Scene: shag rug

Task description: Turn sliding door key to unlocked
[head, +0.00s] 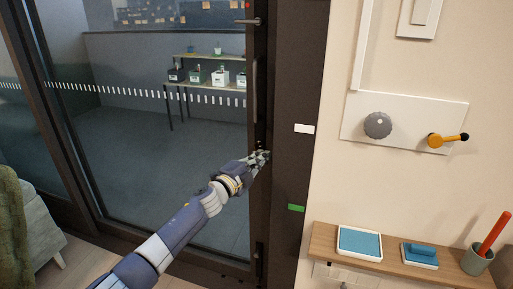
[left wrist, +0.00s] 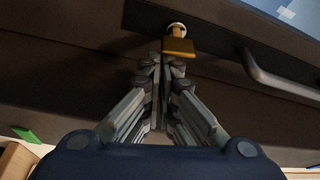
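The sliding door (head: 160,150) has a large glass pane in a dark frame. In the left wrist view a brass-coloured key (left wrist: 180,46) sticks out of a pale round lock (left wrist: 176,28) on the dark frame. My left gripper (head: 264,156) reaches the door's right edge and hides the lock in the head view. In the left wrist view its fingers (left wrist: 163,66) are drawn together, with the tips just below and slightly left of the key head. The key is not seen between the fingers; contact cannot be told. My right gripper is not in view.
A lever handle (head: 252,21) is higher on the door frame; a bar handle (left wrist: 275,78) shows in the wrist view. On the right wall are a panel with a grey knob (head: 377,125) and orange lever (head: 443,140), above a wooden shelf (head: 330,243). A grey-green seat (head: 35,225) stands left.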

